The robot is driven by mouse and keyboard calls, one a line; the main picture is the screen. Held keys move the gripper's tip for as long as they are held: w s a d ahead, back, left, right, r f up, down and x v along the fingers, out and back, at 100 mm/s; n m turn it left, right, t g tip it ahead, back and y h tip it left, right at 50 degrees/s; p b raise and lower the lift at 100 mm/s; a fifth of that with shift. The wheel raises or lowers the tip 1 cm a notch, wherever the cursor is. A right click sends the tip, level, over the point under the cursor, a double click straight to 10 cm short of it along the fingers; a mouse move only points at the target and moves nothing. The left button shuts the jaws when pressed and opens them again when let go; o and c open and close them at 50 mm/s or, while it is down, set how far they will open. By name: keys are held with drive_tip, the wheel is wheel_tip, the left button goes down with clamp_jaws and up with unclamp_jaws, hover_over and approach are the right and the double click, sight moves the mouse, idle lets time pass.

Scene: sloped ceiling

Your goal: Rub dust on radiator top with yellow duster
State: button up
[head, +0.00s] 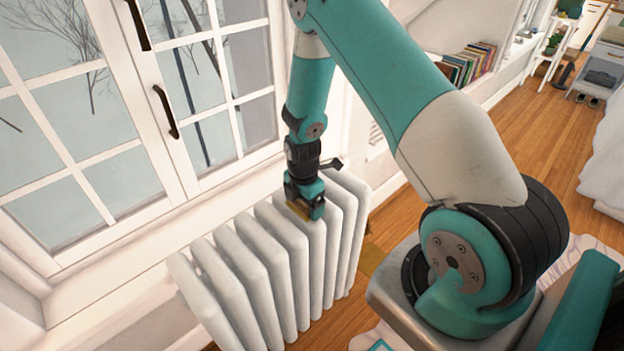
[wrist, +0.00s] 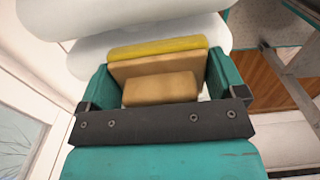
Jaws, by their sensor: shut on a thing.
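The white radiator (head: 274,240) with rounded fins stands below the window in the head view. My gripper (head: 304,208) is over its top, toward the right part of the fins. In the wrist view my gripper (wrist: 162,85) is shut on the duster, a tan block (wrist: 160,88) with a yellow pad (wrist: 157,47) on its far side. The pad lies against or just above the white radiator fins (wrist: 150,22); I cannot tell which. A little of the yellow pad also shows under my gripper in the head view. I cannot make out any dust on the radiator top.
The window (head: 130,110) with dark handles and its sill (head: 110,270) run along the wall behind the radiator. A low shelf of books (head: 470,65) is set in the wall farther back. Wooden floor (head: 545,125) lies open to the right.

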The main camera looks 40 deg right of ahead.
wheel_tip(320, 180, up, 3)
drive_tip(key=shift+w+r+p, duration=0.1)
drive_tip(key=shift+p, duration=0.5)
drive_tip(key=shift+d+r+p, duration=0.15)
drive_tip(key=shift+r+p, duration=0.45)
drive_tip(key=shift+r, duration=0.1)
drive_tip(key=shift+r+p, duration=1.4)
drive_tip(key=shift+r, duration=0.35)
drive_tip(key=shift+w, duration=0.1)
